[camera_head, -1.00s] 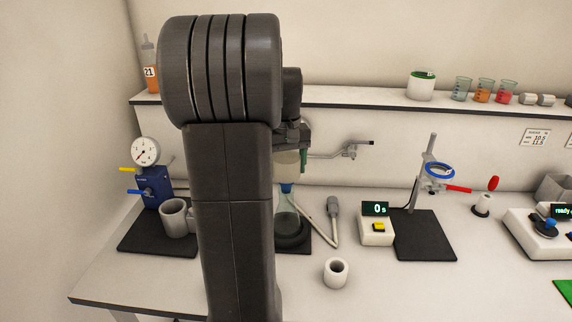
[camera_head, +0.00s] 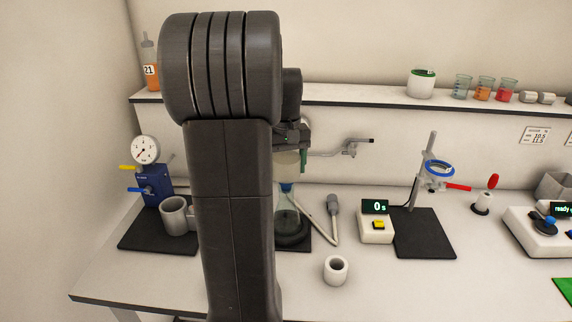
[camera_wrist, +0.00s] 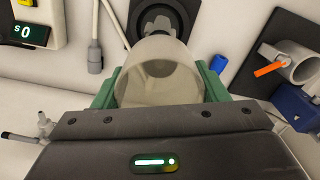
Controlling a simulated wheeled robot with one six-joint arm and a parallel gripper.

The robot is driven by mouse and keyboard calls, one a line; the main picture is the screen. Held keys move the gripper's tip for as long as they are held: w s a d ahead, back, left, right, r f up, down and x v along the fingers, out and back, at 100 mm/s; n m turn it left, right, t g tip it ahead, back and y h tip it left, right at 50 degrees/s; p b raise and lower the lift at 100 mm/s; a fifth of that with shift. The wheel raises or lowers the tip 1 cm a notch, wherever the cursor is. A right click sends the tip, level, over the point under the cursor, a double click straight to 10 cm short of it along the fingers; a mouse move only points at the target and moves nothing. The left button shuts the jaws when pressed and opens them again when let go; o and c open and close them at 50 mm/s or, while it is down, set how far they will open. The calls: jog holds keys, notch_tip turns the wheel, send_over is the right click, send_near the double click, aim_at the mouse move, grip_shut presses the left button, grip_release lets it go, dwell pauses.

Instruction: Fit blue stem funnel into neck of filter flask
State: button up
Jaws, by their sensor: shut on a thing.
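My gripper (camera_wrist: 160,88) is shut on the funnel, its green fingers on either side of the wide translucent beige cup (camera_wrist: 158,65). In the head view the funnel (camera_head: 288,162) hangs upright below my gripper, partly hidden by my arm. Its blue stem (camera_head: 286,187) points down at the top of the clear filter flask (camera_head: 287,215). I cannot tell whether the stem is inside the neck or just above it.
A pump with gauge (camera_head: 152,180) and a grey cup (camera_head: 174,215) stand left. A grey-handled tool (camera_head: 334,217) lies close right of the flask, near a timer (camera_head: 376,228) and ring stand (camera_head: 432,170). A white cup (camera_head: 336,270) stands in front. A shelf (camera_head: 350,103) runs behind.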

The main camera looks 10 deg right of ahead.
jog(key=shift+f+b, duration=0.35)
jog(key=shift+f, duration=0.35)
jog(key=o, duration=1.1)
notch_tip(320, 180, up, 14)
jog(key=shift+f, duration=0.1)
notch_tip(320, 180, down, 13)
dwell(0.6)
jog(key=shift+f, duration=0.1)
